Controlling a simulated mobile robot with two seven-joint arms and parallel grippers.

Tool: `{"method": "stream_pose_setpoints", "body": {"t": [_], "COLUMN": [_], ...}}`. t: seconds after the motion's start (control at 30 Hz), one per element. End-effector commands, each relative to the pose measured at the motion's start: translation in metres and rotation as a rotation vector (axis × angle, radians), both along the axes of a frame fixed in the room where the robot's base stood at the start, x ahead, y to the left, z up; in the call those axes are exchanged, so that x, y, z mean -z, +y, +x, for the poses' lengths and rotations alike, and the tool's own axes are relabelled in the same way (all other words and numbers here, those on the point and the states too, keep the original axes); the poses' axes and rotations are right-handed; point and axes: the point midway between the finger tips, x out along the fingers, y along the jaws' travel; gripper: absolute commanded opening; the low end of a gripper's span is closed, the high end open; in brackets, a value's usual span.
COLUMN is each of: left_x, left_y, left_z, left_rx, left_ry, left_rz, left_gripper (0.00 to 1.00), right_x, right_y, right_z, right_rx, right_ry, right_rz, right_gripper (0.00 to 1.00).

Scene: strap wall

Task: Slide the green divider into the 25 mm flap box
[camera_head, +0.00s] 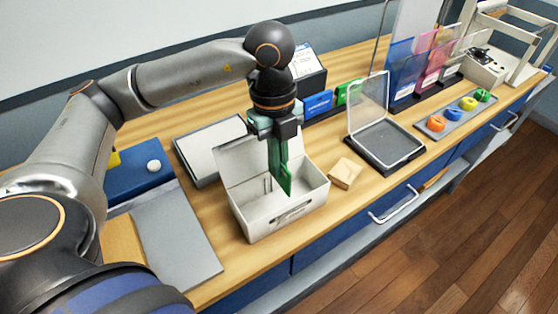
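My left gripper (277,133) points down and is shut on the green divider (281,172), a thin upright green plate. The divider hangs over the open white flap box (285,212), and its lower end appears within the box's opening. I cannot tell whether it touches the box's walls or floor. The box's lid flap (238,160) stands raised at the back. Thin upright ribs show on the inner wall left of the divider. My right gripper is not in view.
A wooden block (345,173) lies right of the box, near the front edge. Behind it stands an open black case with a clear lid (369,94). A pale grey flat case (209,149) lies behind the box. A grey board (173,238) lies left.

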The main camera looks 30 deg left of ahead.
Motion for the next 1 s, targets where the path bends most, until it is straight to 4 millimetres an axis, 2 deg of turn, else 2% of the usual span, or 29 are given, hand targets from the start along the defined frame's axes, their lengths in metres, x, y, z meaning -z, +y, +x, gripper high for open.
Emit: {"method": "stream_pose_setpoints", "body": {"t": [0.43, 1.0], "left_x": [0.002, 0.025], "left_y": [0.0, 0.0], "left_z": [0.0, 0.0], "left_rx": [0.0, 0.0], "left_ry": [0.0, 0.0], "left_rz": [0.0, 0.0], "left_gripper": [0.0, 0.0], "right_x": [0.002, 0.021], "right_y": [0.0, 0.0], "right_z": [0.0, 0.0], "right_rx": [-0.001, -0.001], "right_ry": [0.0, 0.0], "right_rz": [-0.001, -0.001], "right_gripper": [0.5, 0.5]}}
